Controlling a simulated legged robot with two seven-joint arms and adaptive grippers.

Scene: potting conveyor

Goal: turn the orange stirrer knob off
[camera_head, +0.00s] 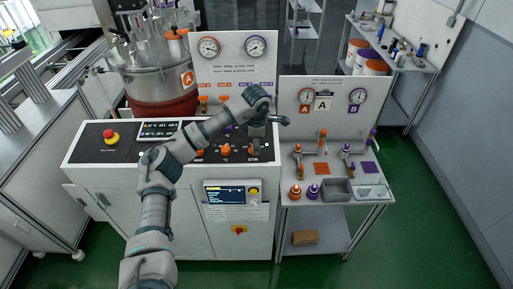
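Orange knobs sit on the dark control panel (95,150). One orange knob (226,150) shows clearly right of my forearm. A label near the panel's right end seems to read STIR (253,160), with a small knob just above it. I cannot tell for sure which orange knob is the stirrer's. My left arm rises from the bottom and crosses the panel. My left gripper (277,120) is above the panel's right end, pointing right, apart from the clear orange knob. Its fingers are too small to judge. My arm hides part of the knob rows. My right gripper is out of view.
A red emergency button (111,136) is at the panel's left. A steel kettle (152,82) stands behind it. A gauge board (233,62) rises behind the panel. A side table (336,214) with valves and jars stands right. Green floor (420,220) is clear at right.

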